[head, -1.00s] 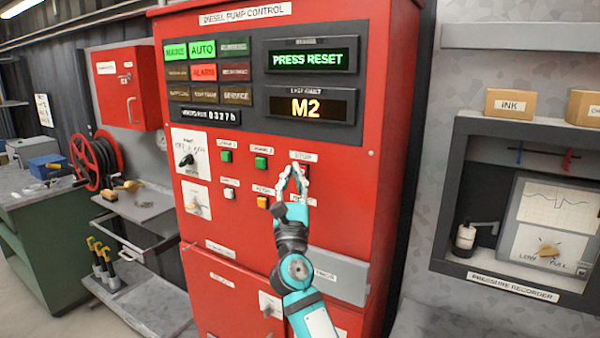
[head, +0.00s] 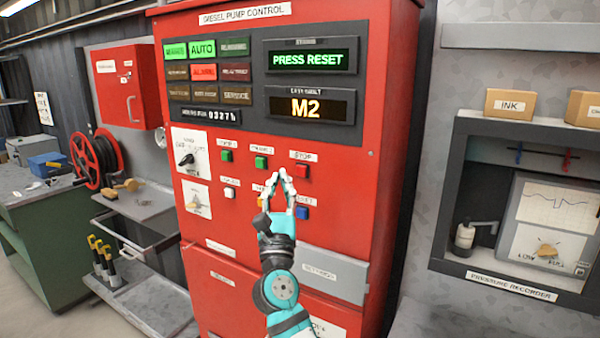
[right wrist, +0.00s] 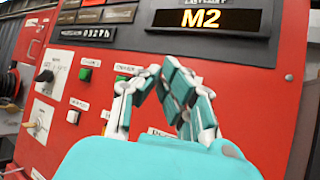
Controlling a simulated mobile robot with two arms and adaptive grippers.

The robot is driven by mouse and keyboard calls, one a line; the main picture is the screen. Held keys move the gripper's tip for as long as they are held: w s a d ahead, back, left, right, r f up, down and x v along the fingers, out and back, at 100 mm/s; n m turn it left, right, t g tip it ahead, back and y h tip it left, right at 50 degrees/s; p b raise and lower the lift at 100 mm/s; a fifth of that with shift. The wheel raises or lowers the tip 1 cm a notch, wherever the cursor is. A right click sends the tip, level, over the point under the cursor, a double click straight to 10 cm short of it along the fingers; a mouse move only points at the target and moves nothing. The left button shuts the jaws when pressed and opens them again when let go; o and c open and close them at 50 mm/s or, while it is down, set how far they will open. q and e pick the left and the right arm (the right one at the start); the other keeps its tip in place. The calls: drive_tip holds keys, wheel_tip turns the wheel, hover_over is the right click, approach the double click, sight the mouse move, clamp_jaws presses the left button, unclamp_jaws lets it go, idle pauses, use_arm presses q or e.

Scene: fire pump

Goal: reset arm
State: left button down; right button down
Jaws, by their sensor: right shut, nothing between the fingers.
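My right gripper (head: 279,178) is shut and empty in front of the red diesel pump control cabinet (head: 345,180). In the right wrist view its fingertips (right wrist: 152,75) meet, with the panel behind them. In the head view the blue button (head: 302,213) shows just right of the fingers, under a label partly hidden by them. The red button (head: 302,170) under the STOP label is above right of the fingertips. A green display (head: 309,60) reads PRESS RESET, and an orange display (head: 310,106) reads M2. I cannot tell whether the fingers touch the panel. My left gripper is not in view.
Two green buttons (head: 261,162), a white button (head: 229,193) and two selector knobs (head: 187,160) are on the panel. A grey plate (head: 330,275) is low on the cabinet. The pressure recorder (head: 545,225) is at the right, and a hose reel (head: 95,160) at the left.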

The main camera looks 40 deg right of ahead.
idle(0.4)
drive_tip(key=w+a+f+n+y, duration=0.3)
drive_tip(key=f+n+y, duration=0.2)
drive_tip(key=f+n, duration=0.5)
drive_tip(key=w+a+f+n+y, duration=0.3)
drive_tip(key=f+n+y, duration=0.3)
drive_tip(key=f, duration=0.8)
drive_tip(key=s+a+f+n+g+y, duration=0.1)
drive_tip(key=s+a+f+n+g, duration=0.3)
drive_tip(key=f, duration=0.6)
drive_tip(key=s+f+n+y, duration=0.15)
drive_tip(key=f+n, duration=0.35)
drive_tip(key=f, duration=0.5)
drive_tip(key=s+a+f+n+g+y, duration=0.1)
drive_tip(key=s+a+f+n+y, duration=0.3)
drive_tip(key=f, duration=0.7)
drive_tip(key=s+f+n+g+h+b, duration=0.1)
drive_tip(key=s+f+n+g, duration=0.75)
drive_tip(key=s+f, duration=1.35)
drive_tip(key=s+f+n+g, duration=0.2)
drive_tip(key=s+f+n, duration=0.2)
drive_tip(key=s, duration=0.9)
drive_tip(key=s+d+f+n+g+h, duration=0.1)
drive_tip(key=s+f+n+g, duration=0.2)
drive_tip(key=s, duration=1)
wheel_tip(320, 180, down, 3)
drive_tip(key=shift+d+f+n+g+b, duration=0.1)
drive_tip(key=shift+d+n+g+b, duration=0.25)
drive_tip(key=shift+n, duration=0.3)
